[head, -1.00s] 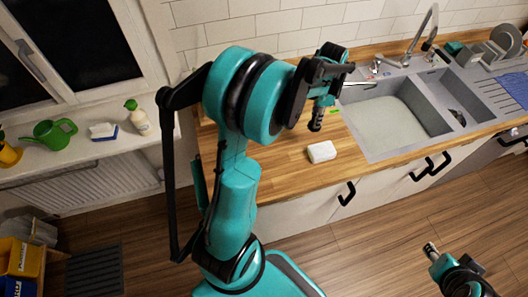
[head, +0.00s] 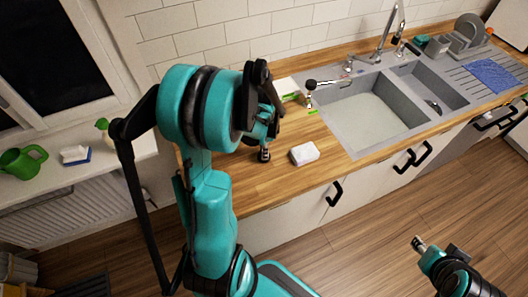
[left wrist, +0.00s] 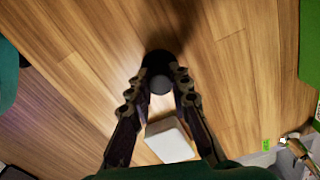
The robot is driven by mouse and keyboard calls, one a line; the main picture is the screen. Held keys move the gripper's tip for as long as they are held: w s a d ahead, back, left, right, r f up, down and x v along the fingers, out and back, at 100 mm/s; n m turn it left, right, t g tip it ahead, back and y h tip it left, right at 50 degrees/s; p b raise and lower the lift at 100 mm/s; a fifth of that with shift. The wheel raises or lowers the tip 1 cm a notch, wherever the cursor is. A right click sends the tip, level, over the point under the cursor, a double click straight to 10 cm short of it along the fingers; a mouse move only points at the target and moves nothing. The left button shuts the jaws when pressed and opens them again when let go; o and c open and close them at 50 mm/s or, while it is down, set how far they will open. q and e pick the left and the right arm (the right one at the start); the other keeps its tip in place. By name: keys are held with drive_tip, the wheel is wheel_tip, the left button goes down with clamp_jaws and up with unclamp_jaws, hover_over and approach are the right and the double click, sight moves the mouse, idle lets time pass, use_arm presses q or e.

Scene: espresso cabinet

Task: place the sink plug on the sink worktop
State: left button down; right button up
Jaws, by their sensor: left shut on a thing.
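The sink plug (left wrist: 160,67) is a dark round piece with a paler grey part between my left fingertips in the left wrist view. My left gripper (left wrist: 158,84) is shut on it. In the head view my left gripper (head: 264,150) is over the wooden sink worktop (head: 255,188), left of the white block and well left of the sink. Whether the plug touches the wood cannot be told. My right gripper (head: 438,247) is at the lower right, above the floor, its fingers apart and empty.
The white block (head: 304,153) lies close by on the worktop and shows in the left wrist view (left wrist: 170,140). A dark-headed tool (head: 311,85) is beside the sink (head: 368,112). Wood left and in front of the block is clear.

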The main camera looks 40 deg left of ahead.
use_arm(q)
drive_tip(key=shift+f, duration=0.15)
drive_tip(key=shift+f, duration=0.15)
drive_tip(key=c, duration=1.4)
unclamp_jaws()
